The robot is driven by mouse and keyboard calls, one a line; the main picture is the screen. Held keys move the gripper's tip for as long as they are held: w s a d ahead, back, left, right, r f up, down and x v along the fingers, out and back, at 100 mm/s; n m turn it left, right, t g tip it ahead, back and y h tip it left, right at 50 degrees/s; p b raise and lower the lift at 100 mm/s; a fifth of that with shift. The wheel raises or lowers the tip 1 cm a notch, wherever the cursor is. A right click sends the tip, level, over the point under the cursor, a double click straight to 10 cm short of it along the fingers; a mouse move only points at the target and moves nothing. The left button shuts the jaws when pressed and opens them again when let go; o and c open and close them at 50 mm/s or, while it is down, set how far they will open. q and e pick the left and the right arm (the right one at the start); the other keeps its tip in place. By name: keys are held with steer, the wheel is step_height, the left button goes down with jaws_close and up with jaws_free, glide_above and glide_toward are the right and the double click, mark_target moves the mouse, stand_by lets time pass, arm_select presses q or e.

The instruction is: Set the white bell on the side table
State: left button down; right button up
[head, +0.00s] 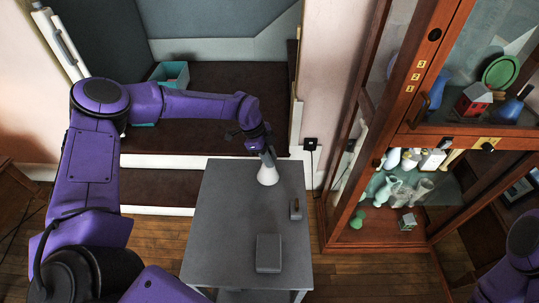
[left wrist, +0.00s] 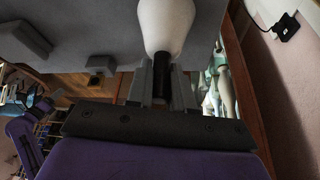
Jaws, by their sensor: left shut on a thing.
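The white bell (head: 268,174) is at the back of the grey side table (head: 220,225), upright with its wide end down. It looks to be on or just over the tabletop; I cannot tell for certain. My left gripper (head: 266,155) is above it, shut on its dark handle. In the left wrist view the bell (left wrist: 166,25) shows with its black handle between the fingers of my left gripper (left wrist: 162,85). The table surface (left wrist: 95,20) is behind it. My right gripper is not in view; only part of my right arm shows at the right edge.
A grey box (head: 268,253) and a small grey object (head: 295,210) lie on the table. The open wood cabinet (head: 408,140) at right holds vases, a green plate (head: 501,71) and a red toy house (head: 474,100). A teal box (head: 172,74) sits on the dark bench behind.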

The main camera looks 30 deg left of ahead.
arm_select(q)
steer(key=shift+f, duration=0.1)
steer(key=c, duration=0.9)
jaws_free()
steer(key=shift+c, duration=0.2)
steer(key=shift+a+r, duration=0.1)
steer(key=shift+r, duration=0.35)
steer(key=b+v, duration=0.1)
steer(key=v, duration=1)
steer(key=shift+r+b, duration=0.15)
steer(key=shift+b, duration=0.15)
steer(key=shift+c, duration=0.3)
